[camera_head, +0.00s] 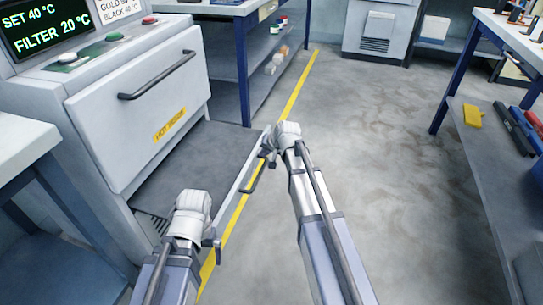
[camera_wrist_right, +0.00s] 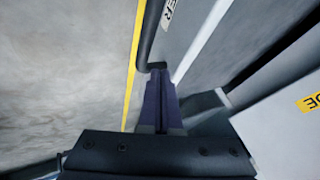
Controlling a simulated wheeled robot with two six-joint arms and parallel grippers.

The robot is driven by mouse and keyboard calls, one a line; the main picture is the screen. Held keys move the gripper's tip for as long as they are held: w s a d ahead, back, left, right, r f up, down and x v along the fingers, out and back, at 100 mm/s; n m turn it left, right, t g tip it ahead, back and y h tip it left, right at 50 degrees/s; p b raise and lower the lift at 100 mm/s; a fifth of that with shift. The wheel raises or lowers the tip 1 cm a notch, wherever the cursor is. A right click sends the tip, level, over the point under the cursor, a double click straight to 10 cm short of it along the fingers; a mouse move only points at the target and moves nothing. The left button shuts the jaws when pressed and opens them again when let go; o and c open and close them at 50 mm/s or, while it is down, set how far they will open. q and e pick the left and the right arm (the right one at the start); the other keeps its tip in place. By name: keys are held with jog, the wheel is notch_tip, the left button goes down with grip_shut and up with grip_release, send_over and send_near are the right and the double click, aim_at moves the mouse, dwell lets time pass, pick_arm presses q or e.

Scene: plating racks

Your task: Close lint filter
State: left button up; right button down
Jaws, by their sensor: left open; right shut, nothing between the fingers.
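The lint filter is a drawer pulled out low at the front of the white machine (camera_head: 140,105). Its pale front panel (camera_head: 238,187) stands well away from the machine, with a flat dark grey surface behind it. A dark bar handle (camera_head: 257,176) is on the panel's outer face; the handle (camera_wrist_right: 147,40) also shows in the right wrist view. My right gripper (camera_head: 267,153) is shut and empty at the panel's far end; in the right wrist view its fingertips (camera_wrist_right: 159,72) are close to the handle's end, contact unclear. My left gripper (camera_head: 214,245) is open near the panel's near end.
The machine's upper door, with a bar handle (camera_head: 158,75), is shut. A blue-legged shelf (camera_head: 240,70) stands behind the drawer, and a bench (camera_head: 25,145) is at left. Open floor (camera_head: 390,170) lies to the right, crossed by a yellow line (camera_head: 295,95). A workbench (camera_head: 490,35) is at far right.

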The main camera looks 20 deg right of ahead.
jog(key=shift+w+a, duration=0.2)
jog(key=shift+a, duration=0.15)
jog(key=w+a, duration=0.5)
jog(key=a, duration=0.3)
jog(key=w+a, duration=0.6)
jog(key=a, duration=0.2)
jog(key=w+a, duration=0.6)
jog(key=a, duration=0.3)
jog(key=shift+w+a, duration=0.2)
jog(key=shift+a, duration=0.1)
jog(key=shift+a+r, duration=0.1)
